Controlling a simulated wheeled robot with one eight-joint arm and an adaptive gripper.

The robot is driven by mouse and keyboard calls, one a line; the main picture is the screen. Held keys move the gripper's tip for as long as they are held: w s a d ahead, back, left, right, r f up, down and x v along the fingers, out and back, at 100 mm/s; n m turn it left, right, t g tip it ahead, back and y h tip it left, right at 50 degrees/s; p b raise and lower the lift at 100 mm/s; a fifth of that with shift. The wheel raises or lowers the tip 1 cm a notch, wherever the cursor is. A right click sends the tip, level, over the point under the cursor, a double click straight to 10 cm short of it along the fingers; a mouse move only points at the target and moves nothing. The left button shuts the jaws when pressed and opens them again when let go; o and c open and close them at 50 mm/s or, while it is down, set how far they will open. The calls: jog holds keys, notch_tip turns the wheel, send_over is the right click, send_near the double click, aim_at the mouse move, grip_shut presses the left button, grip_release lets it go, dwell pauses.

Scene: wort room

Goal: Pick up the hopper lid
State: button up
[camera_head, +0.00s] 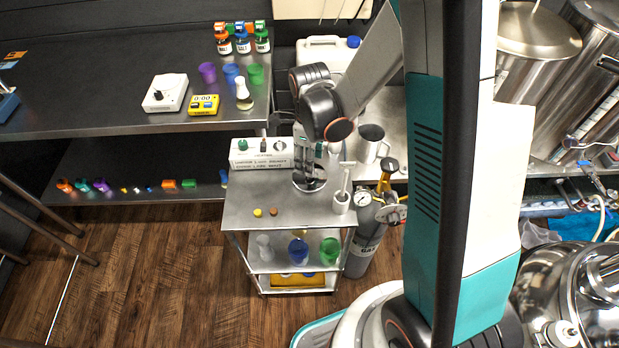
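My gripper (309,172) points down over the top shelf of the small metal cart (240,208). A small round thing with a metallic rim (311,189) is right below the fingers, partly hidden by them. I cannot tell whether it is the hopper lid, or whether the fingers touch it. The fingers are too small and too covered to show whether they are open or shut. No other thing is clearly the hopper lid.
A white switch box (262,153) stands behind my gripper. A white holder with an upright tool (341,201) is close on the right, and a metal mug (371,142) behind that. Yellow and brown pieces (258,212) lie at the front left.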

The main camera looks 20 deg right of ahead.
jog(key=shift+w+d+f+b, duration=0.1)
jog(key=shift+f+b, duration=0.5)
jog(key=shift+f, duration=0.75)
jog(key=shift+w+f+b, duration=0.1)
jog(key=shift+f+b, duration=0.45)
jog(key=shift+f, duration=0.8)
jog(key=shift+c, duration=0.6)
grip_shut()
